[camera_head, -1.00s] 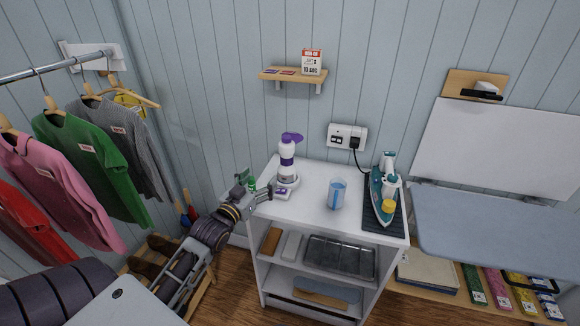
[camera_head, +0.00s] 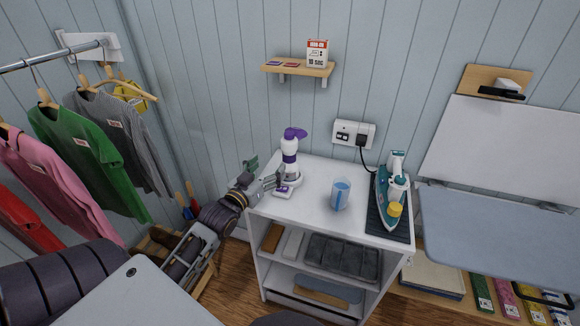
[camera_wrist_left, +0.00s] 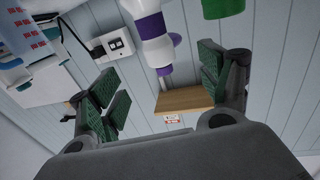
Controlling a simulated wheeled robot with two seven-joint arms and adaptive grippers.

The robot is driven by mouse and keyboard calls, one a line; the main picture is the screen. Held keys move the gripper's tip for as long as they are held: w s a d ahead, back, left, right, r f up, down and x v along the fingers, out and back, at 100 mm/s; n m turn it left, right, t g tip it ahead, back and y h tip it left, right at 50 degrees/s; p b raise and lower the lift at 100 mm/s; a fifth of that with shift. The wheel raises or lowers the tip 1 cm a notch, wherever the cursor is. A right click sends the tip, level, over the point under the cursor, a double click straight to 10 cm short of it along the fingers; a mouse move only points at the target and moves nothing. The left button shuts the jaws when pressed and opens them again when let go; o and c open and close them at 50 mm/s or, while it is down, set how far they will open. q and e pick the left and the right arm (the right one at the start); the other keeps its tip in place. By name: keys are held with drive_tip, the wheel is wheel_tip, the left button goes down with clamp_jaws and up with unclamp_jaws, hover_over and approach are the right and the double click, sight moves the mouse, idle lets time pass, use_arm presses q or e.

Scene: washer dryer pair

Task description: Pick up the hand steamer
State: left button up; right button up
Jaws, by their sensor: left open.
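The hand steamer (camera_head: 290,157), white with purple bands and a purple head, stands upright on its base at the back left of the white cabinet top. My left gripper (camera_head: 264,174) is open just to the left of the steamer, at about the height of its lower body. In the left wrist view the steamer (camera_wrist_left: 151,30) shows upside down, beyond and between the spread fingers of the gripper (camera_wrist_left: 157,85). I see no finger touching it. The right gripper is out of view.
A blue cup (camera_head: 340,195) and a teal iron (camera_head: 386,190) on a dark mat share the cabinet top (camera_head: 310,208). A green cylinder (camera_wrist_left: 222,8) is near the right finger in the wrist view. A small shelf (camera_head: 298,69) hangs above. Clothes hang at left.

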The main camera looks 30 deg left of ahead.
sight(285, 151)
use_arm(q)
drive_tip(key=w, duration=0.6)
drive_tip(key=shift+a, duration=0.25)
drive_tip(key=shift+w+p, duration=0.3)
drive_tip(key=shift+w, duration=0.9)
drive_tip(key=shift+a, duration=0.1)
drive_tip(key=shift+w, duration=1.15)
drive_tip(key=shift+w+p, duration=0.35)
drive_tip(key=shift+w, duration=1.15)
drive_tip(key=c, duration=1.1)
clamp_jaws()
drive_tip(key=shift+r, duration=0.1)
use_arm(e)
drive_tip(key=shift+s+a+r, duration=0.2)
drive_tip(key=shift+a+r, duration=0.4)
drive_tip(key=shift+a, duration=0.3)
